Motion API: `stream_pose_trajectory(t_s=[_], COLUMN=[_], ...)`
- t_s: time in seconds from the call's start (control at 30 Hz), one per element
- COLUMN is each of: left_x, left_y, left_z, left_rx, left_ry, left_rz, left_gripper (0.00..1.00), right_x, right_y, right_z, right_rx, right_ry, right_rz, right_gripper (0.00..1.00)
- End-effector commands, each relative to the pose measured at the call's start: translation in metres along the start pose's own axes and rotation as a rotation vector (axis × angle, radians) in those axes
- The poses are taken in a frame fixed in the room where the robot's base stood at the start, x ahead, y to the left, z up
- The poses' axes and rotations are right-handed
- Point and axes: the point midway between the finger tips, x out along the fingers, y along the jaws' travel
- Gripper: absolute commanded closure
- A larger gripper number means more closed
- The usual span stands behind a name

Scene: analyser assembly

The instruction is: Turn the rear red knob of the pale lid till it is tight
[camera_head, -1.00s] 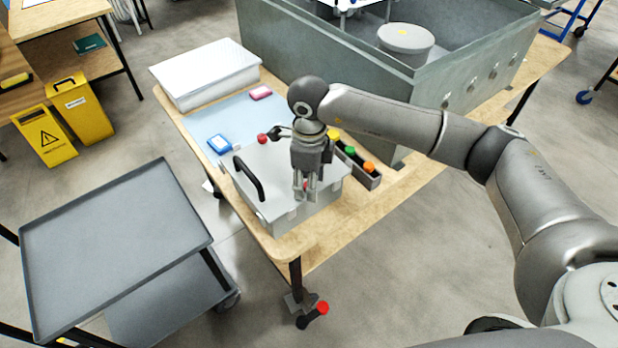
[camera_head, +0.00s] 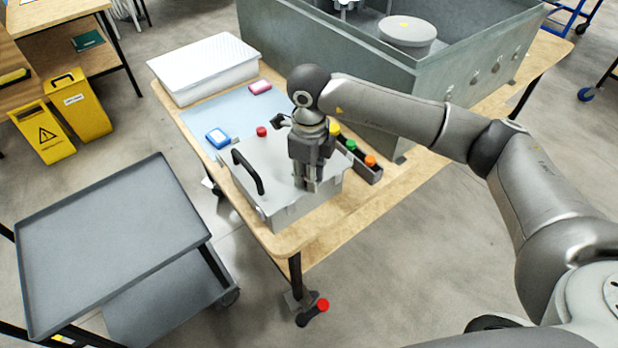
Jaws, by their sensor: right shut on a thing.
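The pale lid (camera_head: 280,195) lies on a box near the table's front left corner, with a black handle (camera_head: 247,172) along its left side. One red knob (camera_head: 261,131) shows uncovered at the lid's far edge. My right gripper (camera_head: 308,187) points straight down onto the near right part of the lid. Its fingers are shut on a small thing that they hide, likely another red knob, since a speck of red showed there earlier. Which knob counts as the rear one is hard to tell from this view. My left gripper is out of view.
A dark rack with yellow, green and orange caps (camera_head: 370,161) stands right of the lid. A blue box (camera_head: 217,138) and a pink box (camera_head: 260,87) lie on the blue mat (camera_head: 205,115). A large grey housing (camera_head: 390,95) fills the back. A grey cart (camera_head: 105,235) stands left.

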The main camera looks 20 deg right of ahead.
Motion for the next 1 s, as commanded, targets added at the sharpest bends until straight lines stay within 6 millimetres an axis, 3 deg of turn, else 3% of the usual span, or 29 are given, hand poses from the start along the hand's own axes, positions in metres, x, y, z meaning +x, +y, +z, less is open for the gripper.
stream_pose_trajectory(t_s=[0.1, 0.47, 0.5, 0.67, 1.0], left_x=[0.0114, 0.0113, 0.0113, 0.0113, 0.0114], left_y=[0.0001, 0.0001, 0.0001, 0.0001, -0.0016], left_z=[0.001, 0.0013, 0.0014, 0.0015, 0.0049], left_rx=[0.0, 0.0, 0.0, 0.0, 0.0], left_ry=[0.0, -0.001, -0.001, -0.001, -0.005], left_rz=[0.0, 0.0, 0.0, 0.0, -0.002], left_gripper=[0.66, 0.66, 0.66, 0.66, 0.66], right_x=[0.0023, -0.0006, -0.0007, -0.0005, -0.0014], right_y=[-0.0008, -0.0005, -0.0006, -0.0005, -0.0004], right_z=[0.0005, 0.0002, 0.0002, 0.0001, 0.0002], right_rx=[0.075, 0.111, 0.111, 0.11, 0.109], right_ry=[-0.003, -0.001, -0.001, -0.001, -0.001], right_rz=[-0.002, -0.001, -0.001, -0.001, -0.001], right_gripper=[1.0, 1.0, 0.78, 0.58, 0.56])
